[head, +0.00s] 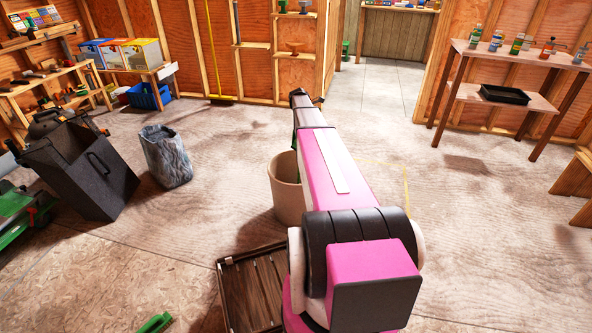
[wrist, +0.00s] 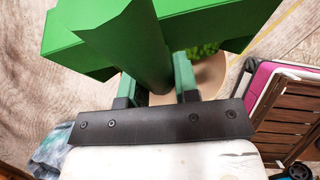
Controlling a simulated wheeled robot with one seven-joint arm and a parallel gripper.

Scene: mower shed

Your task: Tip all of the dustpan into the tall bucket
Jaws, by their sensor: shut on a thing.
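A green dustpan (wrist: 90,35) fills the top of the wrist view, its handle held between the fingers of my gripper (wrist: 155,88). A beige tall bucket (head: 285,190) stands on the floor in the head view, partly hidden by my pink arm. Its pale rim (wrist: 212,78) shows beyond the dustpan in the wrist view. Green clippings (wrist: 205,50) show beside that rim and seem to lie inside the bucket. The dustpan's scoop surface is turned away, so I cannot tell whether anything is left on it. In the head view my arm hides most of the gripper and dustpan.
A slatted wooden crate (head: 255,290) lies before the bucket. A grey bin (head: 166,157) and a black box (head: 85,172) stand on the left. A shelf table (head: 505,98) with bottles is at the right. Floor between them is mostly clear.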

